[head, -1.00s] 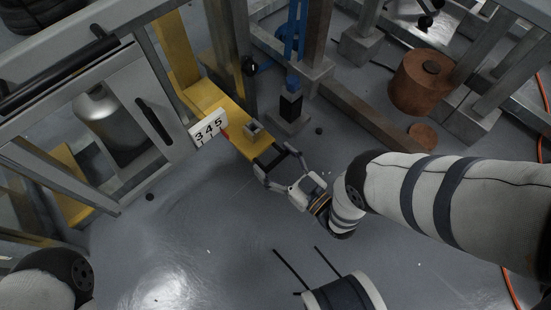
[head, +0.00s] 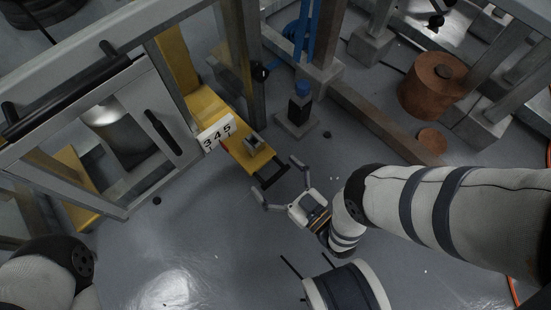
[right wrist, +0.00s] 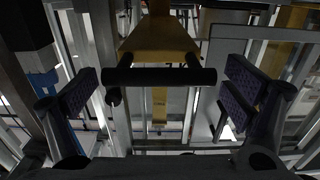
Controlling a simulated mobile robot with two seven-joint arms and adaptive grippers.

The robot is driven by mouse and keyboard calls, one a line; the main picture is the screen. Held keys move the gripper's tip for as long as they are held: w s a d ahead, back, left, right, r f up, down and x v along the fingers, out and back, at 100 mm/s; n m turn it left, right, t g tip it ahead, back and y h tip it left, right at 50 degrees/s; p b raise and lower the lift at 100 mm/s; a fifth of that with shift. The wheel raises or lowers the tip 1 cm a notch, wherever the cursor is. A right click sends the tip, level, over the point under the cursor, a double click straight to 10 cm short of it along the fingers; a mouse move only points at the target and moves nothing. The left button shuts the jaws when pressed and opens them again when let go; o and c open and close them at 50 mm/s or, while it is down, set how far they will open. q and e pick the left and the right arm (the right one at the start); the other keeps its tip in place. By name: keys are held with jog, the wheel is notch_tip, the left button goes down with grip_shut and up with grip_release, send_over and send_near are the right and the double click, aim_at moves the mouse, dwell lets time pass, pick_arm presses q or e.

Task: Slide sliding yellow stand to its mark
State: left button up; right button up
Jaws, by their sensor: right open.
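The yellow stand (head: 206,102) runs low out of the frame on the left toward the middle of the head view. A small metal block (head: 254,144) sits on it. A black bar handle (head: 270,177) is at its near end. A white numbered scale plate (head: 216,133) stands beside it, with a red mark close by. My right gripper (head: 276,176) is open at the handle, its fingers spread around the handle's ends. In the right wrist view the black handle (right wrist: 160,76) lies between the open pads, with clear gaps on both sides. My left gripper is out of view.
A metal frame with a glazed door and black door handle (head: 163,131) stands at left. A grey base with a black post (head: 298,111), a brown beam (head: 385,122) and a copper-coloured cylinder (head: 430,92) are behind and right. The floor in front is clear.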

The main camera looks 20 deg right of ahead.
jog(key=v, duration=1.2)
